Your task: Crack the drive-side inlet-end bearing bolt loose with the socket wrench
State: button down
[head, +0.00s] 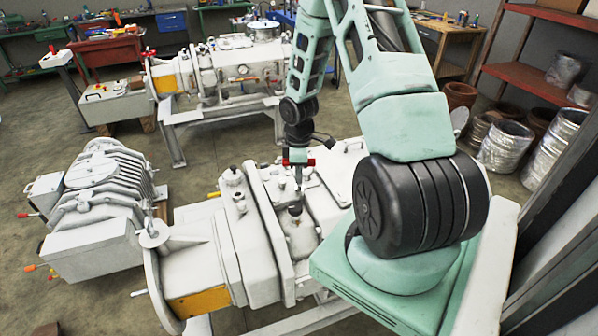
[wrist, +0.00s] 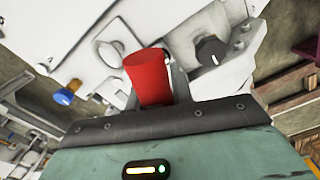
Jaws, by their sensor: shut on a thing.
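My gripper (head: 298,155) points down over the white vacuum pump (head: 262,245), left of my arm's base. It is shut on the socket wrench, whose red part (head: 311,162) shows at the jaws. In the wrist view a red cylinder (wrist: 148,78), apparently the wrench's handle, stands up beyond the dark edge of the gripper body. A thin grey shaft (head: 298,178) runs from the jaws down toward a dark round fitting (head: 295,209) on the pump. I cannot tell if the wrench touches anything. I cannot pick out the bearing bolt or the socket end.
A second white pump (head: 230,65) stands on a frame behind. A ribbed grey-white unit (head: 100,205) is on the floor at left. Wrapped rolls (head: 506,146) and a red shelf (head: 525,65) are at right. A blue knob (wrist: 65,93) and black knob (wrist: 210,50) show near the gripper.

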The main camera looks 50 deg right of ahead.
jog(key=shift+f+b, duration=0.4)
jog(key=shift+f, duration=0.2)
jog(key=shift+n, duration=0.3)
jog(key=shift+r+n+p, duration=0.15)
jog(key=shift+n+p, duration=0.45)
jog(key=shift+p, duration=0.05)
jog(key=n+p, duration=0.2)
jog(key=n, duration=0.2)
jog(key=shift+n+p, duration=0.4)
jog(key=n+p, duration=0.2)
jog(key=n, duration=0.1)
jog(key=shift+n, duration=0.4)
jog(key=shift+n+p, duration=0.95)
jog(key=shift+n, duration=0.35)
